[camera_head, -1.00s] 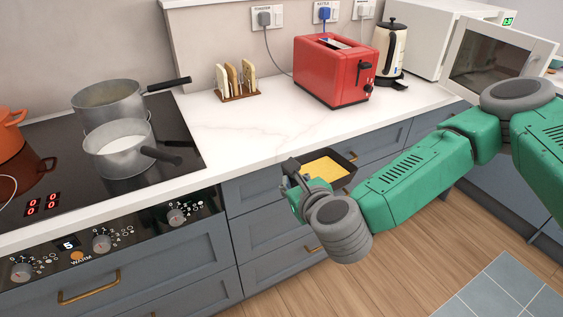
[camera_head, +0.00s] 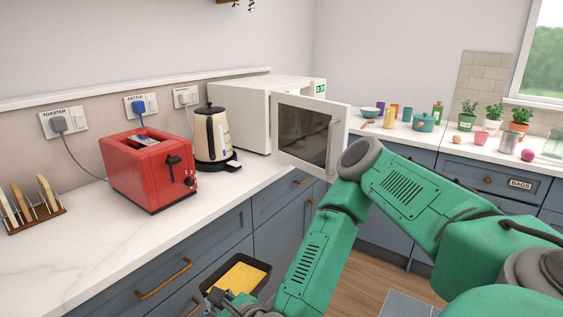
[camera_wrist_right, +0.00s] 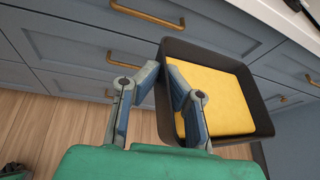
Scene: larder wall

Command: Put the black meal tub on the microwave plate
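The black meal tub (camera_head: 262,267) with yellow food in it hangs in front of the blue drawers, below the worktop. In the right wrist view the tub (camera_wrist_right: 262,112) fills the right side. My right gripper (camera_wrist_right: 160,72) is shut on the tub's near-left wall, one finger inside and one outside. In the head view my right gripper (camera_head: 232,302) is partly cut off at the bottom edge. The white microwave (camera_head: 240,108) stands at the back of the worktop with its door (camera_head: 308,132) swung open. The microwave plate is hidden. My left gripper is out of view.
The red toaster (camera_head: 148,170), kettle (camera_head: 212,135) and toast rack (camera_head: 35,208) stand on the worktop (camera_head: 105,240) left of the microwave. The open door juts out past the worktop edge. Bowls, pots and plants stand on the far counter.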

